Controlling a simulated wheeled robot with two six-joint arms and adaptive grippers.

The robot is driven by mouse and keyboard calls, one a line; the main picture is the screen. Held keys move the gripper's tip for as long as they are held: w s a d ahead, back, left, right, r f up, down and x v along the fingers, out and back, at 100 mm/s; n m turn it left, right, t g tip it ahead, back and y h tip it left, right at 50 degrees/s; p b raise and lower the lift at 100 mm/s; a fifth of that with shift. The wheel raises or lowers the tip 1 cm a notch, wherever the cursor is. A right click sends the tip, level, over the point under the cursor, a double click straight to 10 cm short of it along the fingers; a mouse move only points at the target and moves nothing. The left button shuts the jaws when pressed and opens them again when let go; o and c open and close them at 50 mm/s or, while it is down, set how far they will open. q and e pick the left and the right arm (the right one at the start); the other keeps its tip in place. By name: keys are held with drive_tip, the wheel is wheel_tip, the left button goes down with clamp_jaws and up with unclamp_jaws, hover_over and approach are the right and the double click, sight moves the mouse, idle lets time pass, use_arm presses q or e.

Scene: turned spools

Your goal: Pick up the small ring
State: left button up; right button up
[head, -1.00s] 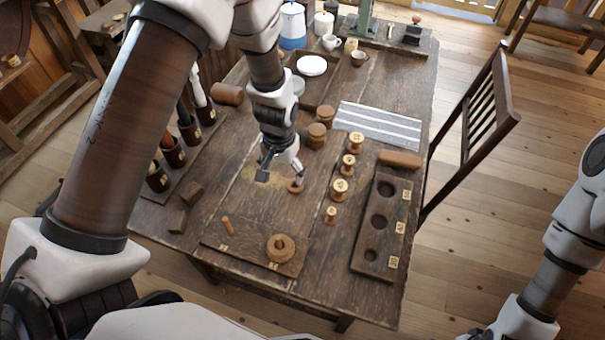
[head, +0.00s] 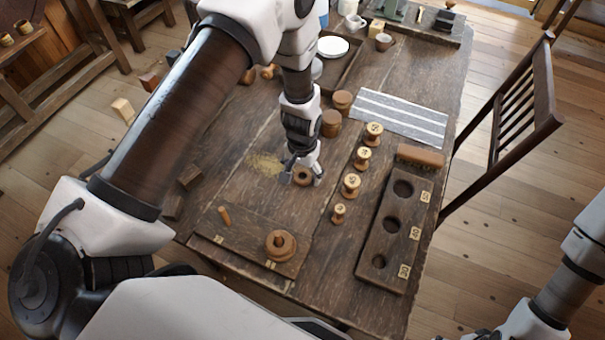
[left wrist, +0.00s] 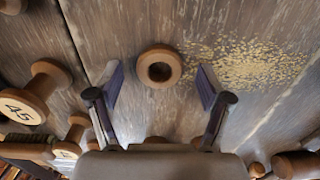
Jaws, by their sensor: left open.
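The small ring (left wrist: 142,67) is a round brown wooden ring lying flat on the table. In the left wrist view it is just beyond the fingertips, centred between them, and its hole shows. In the head view the ring (head: 303,183) is partly hidden by my left gripper (head: 304,174). My left gripper (left wrist: 160,80) is open and empty, pointing down with one finger on each side of the ring. I cannot tell the exact height of the fingertips above the table.
Several labelled spools (head: 351,185) stand in a row to the right, beside a board with holes (head: 380,260). Pale shavings (left wrist: 250,65) lie next to the ring. Two wooden jars (head: 331,123) stand behind.

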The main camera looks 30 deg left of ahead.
use_arm(q)
drive_tip(key=shift+w+f, duration=0.1)
drive_tip(key=shift+f, duration=0.15)
drive_tip(key=c, duration=0.9)
drive_tip(key=shift+r, duration=0.1)
wheel_tip(320, 180, up, 10)
drive_tip(key=b, duration=0.1)
drive_tip(key=shift+b, duration=0.3)
